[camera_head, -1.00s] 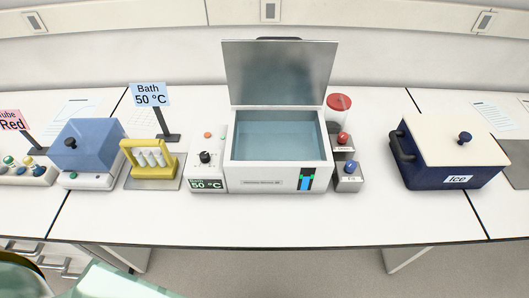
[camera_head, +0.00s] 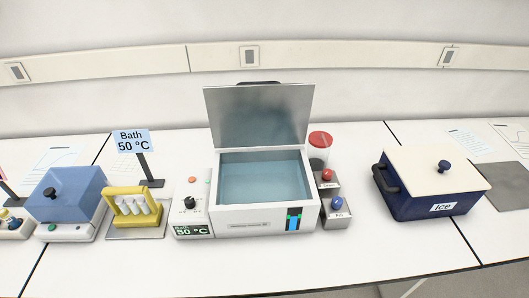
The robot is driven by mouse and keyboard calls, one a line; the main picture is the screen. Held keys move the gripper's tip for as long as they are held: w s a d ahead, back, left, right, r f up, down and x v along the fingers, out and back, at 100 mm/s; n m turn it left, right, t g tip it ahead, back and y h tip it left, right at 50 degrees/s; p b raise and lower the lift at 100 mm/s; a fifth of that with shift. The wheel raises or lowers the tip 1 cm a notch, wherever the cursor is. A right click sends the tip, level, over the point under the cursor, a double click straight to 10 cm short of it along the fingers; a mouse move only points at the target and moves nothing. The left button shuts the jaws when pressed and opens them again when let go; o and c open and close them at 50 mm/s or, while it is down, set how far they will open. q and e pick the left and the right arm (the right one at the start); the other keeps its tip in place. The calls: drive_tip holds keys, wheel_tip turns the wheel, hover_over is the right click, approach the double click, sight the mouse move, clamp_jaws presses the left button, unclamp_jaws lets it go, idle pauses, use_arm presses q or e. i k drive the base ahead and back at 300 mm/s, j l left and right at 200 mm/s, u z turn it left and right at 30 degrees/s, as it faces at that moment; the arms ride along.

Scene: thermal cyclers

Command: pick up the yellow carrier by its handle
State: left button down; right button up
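The yellow carrier (camera_head: 132,221) stands upright on a grey mat (camera_head: 117,235) left of the water bath, with its handle on top. It holds several white-capped tubes (camera_head: 137,205). Nothing touches its handle. Neither of my grippers shows in the head view now.
The open water bath (camera_head: 264,220) stands at the centre, its lid (camera_head: 260,116) raised. A "Bath 50 °C" sign (camera_head: 132,141) stands behind the carrier, and a blue-lidded device (camera_head: 68,205) at its left. A dark blue ice box (camera_head: 432,190) is at the right. The front bench is clear.

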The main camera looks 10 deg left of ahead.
sight(131, 214)
drive_tip(key=u, duration=1.6)
